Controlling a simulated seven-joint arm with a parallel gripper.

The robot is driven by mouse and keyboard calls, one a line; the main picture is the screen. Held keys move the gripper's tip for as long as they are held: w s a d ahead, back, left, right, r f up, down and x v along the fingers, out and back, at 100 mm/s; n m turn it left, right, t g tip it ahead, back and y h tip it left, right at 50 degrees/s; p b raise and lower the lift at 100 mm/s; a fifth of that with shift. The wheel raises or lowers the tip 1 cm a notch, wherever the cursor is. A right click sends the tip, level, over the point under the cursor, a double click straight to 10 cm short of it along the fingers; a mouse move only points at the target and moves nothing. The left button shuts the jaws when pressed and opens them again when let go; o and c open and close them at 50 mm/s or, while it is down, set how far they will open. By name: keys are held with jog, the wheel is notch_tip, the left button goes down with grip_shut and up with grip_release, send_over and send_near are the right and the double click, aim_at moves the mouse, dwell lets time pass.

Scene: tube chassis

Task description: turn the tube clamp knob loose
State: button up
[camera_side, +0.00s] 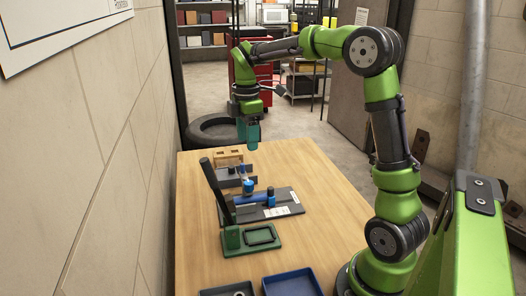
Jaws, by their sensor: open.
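A dark grey plate (284,208) on the wooden table carries a horizontal blue tube-like part (248,199). A blue knob-like piece (249,182) stands above this part, with a pale piece on top of it. It seems to be the tube clamp knob, but it is too small to be sure. My gripper (252,147) points down in the air above the far part of the table, above and beyond the knob and apart from it. Its teal fingers are open, and I see nothing between them. The gap between the fingers is hard to make out from this side.
A black upright bar (214,188) leans near the left table edge, beside a green stand with a tray (260,236). A wooden block (229,157) and a grey holder (229,179) lie at the far end. Blue (292,283) and dark trays sit in front. The right tabletop is clear.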

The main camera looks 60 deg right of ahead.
jog(key=shift+r, duration=1.4)
jog(key=s+a+m+t+y, duration=0.2)
jog(key=s+a+m+t, duration=0.5)
jog(key=s+a+m, duration=0.8)
jog(key=shift+s+a+f, duration=0.35)
jog(key=shift+s, duration=0.3)
